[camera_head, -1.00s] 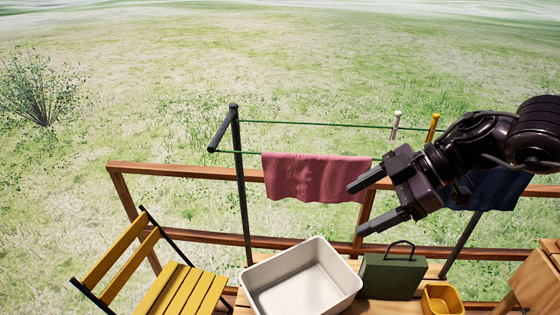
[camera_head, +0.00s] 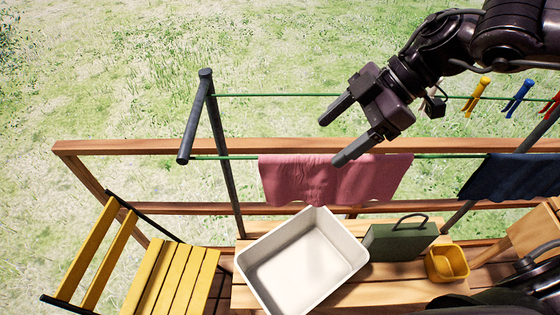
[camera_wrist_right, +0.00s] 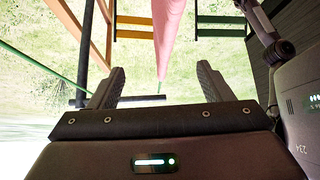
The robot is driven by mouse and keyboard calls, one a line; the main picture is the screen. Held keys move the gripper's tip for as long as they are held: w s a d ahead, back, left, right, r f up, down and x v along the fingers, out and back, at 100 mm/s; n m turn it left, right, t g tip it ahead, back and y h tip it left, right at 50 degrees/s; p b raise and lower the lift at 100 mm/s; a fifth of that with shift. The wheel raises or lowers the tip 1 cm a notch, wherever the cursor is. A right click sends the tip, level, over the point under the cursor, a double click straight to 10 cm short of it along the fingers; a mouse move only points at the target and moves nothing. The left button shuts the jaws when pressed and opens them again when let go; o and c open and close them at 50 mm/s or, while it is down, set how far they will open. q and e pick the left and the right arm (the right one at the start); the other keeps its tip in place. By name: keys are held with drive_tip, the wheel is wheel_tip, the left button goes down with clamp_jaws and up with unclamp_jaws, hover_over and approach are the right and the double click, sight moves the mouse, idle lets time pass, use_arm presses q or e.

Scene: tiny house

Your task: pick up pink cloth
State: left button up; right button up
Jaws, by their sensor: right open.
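The pink cloth (camera_head: 310,182) hangs over the green line in the head view, above and behind the white basin. It also shows as a narrow pink strip in the right wrist view (camera_wrist_right: 167,30), seen edge-on beyond the fingers. My right gripper (camera_head: 328,138) is open and empty. In the head view its fingers point down-left, and the lower fingertip overlaps the cloth's upper edge; I cannot tell whether it touches. In the right wrist view the two fingers (camera_wrist_right: 158,82) stand apart with the cloth's strip between them in the picture. My left gripper is not in view.
A white basin (camera_head: 246,256), a green box (camera_head: 400,240) and a yellow container (camera_head: 447,264) stand on the wooden bench. A dark blue cloth (camera_head: 510,176) hangs at right. Clothespins (camera_head: 477,97) sit on the far line. A dark post (camera_head: 226,160) and yellow chair (camera_head: 172,275) are at left.

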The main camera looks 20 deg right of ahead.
sight(316, 158)
drive_tip(key=b+x, duration=0.3)
drive_tip(key=x, duration=0.1)
drive_tip(key=s+b+x, duration=0.1)
drive_tip(key=b+x, duration=0.1)
drive_tip(key=x, duration=0.1)
drive_tip(key=shift+f+b, duration=0.2)
drive_tip(key=shift+b, duration=0.1)
drive_tip(key=shift+a+f+b, duration=0.5)
drive_tip(key=shift+a+b, duration=0.05)
drive_tip(key=shift+b, duration=0.1)
use_arm(q)
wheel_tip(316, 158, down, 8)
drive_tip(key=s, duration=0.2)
drive_tip(key=shift+b, duration=0.3)
use_arm(e)
drive_tip(key=shift+a+f, duration=0.2)
drive_tip(key=shift+a, duration=0.1)
drive_tip(key=shift+c, duration=0.3)
